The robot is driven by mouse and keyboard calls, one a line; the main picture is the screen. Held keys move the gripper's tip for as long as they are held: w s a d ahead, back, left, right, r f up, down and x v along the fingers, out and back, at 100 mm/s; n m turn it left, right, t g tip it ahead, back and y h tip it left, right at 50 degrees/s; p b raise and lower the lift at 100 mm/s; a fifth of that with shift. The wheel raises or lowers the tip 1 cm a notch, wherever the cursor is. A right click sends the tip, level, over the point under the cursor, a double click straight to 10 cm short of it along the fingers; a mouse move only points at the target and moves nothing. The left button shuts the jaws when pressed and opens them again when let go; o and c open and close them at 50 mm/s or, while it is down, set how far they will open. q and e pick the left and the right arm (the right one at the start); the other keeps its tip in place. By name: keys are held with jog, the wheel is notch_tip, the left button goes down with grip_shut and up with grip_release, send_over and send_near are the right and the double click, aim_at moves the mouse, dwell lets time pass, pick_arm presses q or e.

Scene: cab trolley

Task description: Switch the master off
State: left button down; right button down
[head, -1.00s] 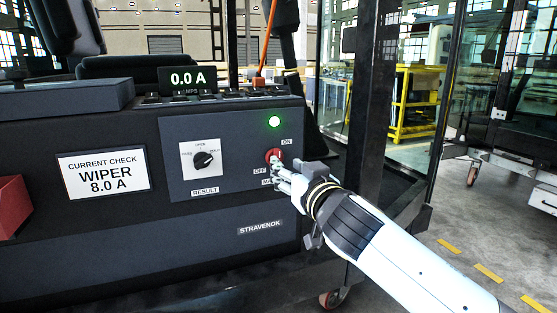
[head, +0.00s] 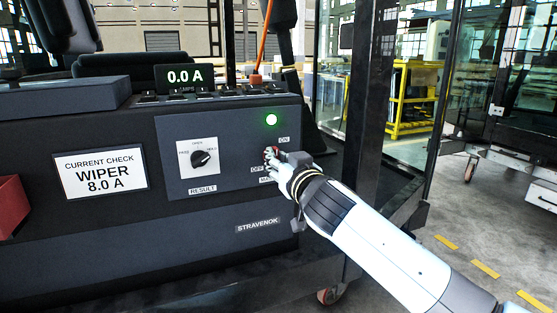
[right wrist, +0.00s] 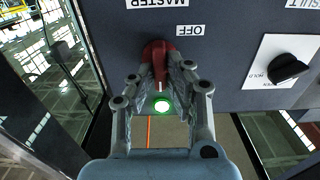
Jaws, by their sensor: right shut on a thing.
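The red master switch (head: 267,154) sits at the right end of the panel, between the ON label above and the OFF label at its left. In the right wrist view the red knob (right wrist: 157,52) lies between my right gripper's fingers (right wrist: 161,82), below the OFF label. My right gripper (head: 272,160) is shut on this knob and hides much of it in the head view. The green lamp (head: 272,119) above the switch is lit; it also shows in the right wrist view (right wrist: 162,104). My left gripper is not in view.
A black RESULT selector (head: 202,159) is left of the switch. The display (head: 184,77) on top reads 0.0 A. A card (head: 101,174) reads WIPER 8.0 A. A dark post (head: 368,110) stands right of the trolley, behind my right arm.

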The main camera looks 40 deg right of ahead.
jog(key=shift+n, duration=0.4)
jog(key=shift+a+f+n+p, duration=0.1)
jog(key=shift+n+p, duration=0.5)
jog(key=shift+n, duration=2.25)
jog(key=shift+a+f+n+p, duration=0.1)
jog(key=shift+n+p, duration=0.45)
jog(key=shift+n, duration=2.35)
jog(key=shift+a+f+n+p, duration=0.1)
jog(key=shift+n+p, duration=0.5)
jog(key=shift+n, duration=2.25)
